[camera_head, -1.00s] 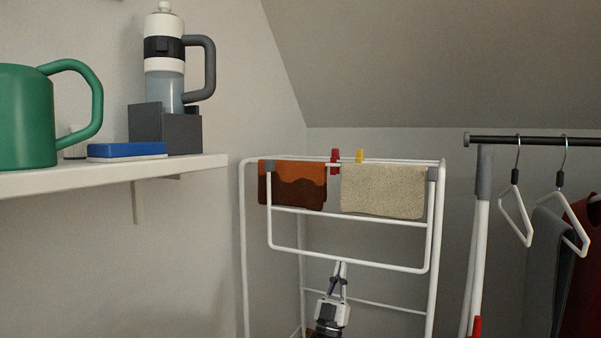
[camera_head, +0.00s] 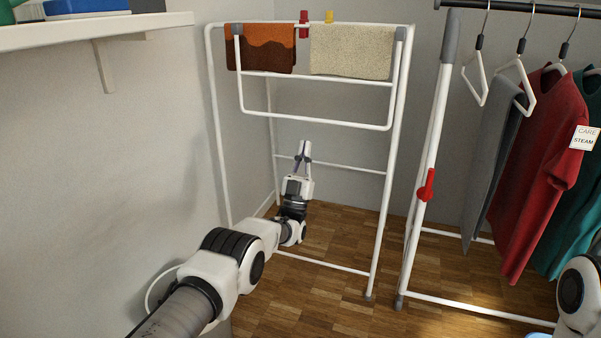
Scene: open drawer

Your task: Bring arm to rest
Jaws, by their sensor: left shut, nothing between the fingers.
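My left arm comes in from the lower left and reaches toward the white drying rack. My left gripper (camera_head: 304,152) points up, its fingers together with nothing between them. In the picture it stands in front of the rack's lower part, below the hanging bar; I cannot tell the exact gap to the rack. Part of my right arm shows at the lower right edge; its gripper is out of the frame.
The white drying rack (camera_head: 391,160) holds a brown-orange cloth (camera_head: 260,48) and a beige cloth (camera_head: 351,51). A clothes rail (camera_head: 430,150) at the right carries grey trousers (camera_head: 491,150), a red shirt (camera_head: 537,165) and a green garment (camera_head: 583,205). A white shelf (camera_head: 100,30) is at upper left. Wooden floor is open between.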

